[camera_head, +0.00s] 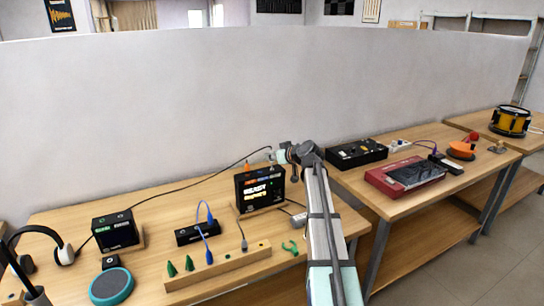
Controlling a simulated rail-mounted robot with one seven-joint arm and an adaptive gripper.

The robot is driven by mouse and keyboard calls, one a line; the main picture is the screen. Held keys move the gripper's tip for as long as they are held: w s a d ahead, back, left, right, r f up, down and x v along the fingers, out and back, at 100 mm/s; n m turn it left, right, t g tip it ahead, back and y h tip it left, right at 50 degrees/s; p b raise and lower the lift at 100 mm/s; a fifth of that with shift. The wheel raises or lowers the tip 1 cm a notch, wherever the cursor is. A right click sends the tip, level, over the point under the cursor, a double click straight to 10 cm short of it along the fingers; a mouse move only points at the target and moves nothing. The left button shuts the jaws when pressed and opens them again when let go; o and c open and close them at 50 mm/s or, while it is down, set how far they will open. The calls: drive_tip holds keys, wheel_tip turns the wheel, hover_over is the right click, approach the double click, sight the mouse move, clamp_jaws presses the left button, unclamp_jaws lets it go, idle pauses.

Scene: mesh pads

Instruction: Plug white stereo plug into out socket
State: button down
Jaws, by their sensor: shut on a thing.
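My gripper (281,155) is small and partly hidden at the end of my arm, above the right end of a black box with a lit text screen (262,196). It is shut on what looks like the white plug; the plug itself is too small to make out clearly. A dark cable (205,181) runs from the left of the bench up to the gripper. The box has coloured labels along its upper front edge and an orange plug (247,167) standing at its top left. I cannot read which socket is the out socket, and the plug's tip is not distinguishable.
A black device with a green screen (115,231), a small black box with blue plugs (197,233), a wooden rack with green pegs (217,266) and a teal disc (111,287) share the left bench. A red box (405,177) is on the right bench. A pale partition (200,95) stands behind.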

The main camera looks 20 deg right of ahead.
sight(272, 162)
drive_tip(key=shift+f+b, duration=1.6)
drive_tip(key=shift+f, duration=0.2)
drive_tip(key=c, duration=1)
unclamp_jaws()
drive_tip(key=shift+s+r, duration=0.1)
drive_tip(key=v, duration=1.1)
drive_tip(key=shift+s+r, duration=0.25)
drive_tip(key=shift+s, duration=0.1)
drive_tip(key=shift+d, duration=0.1)
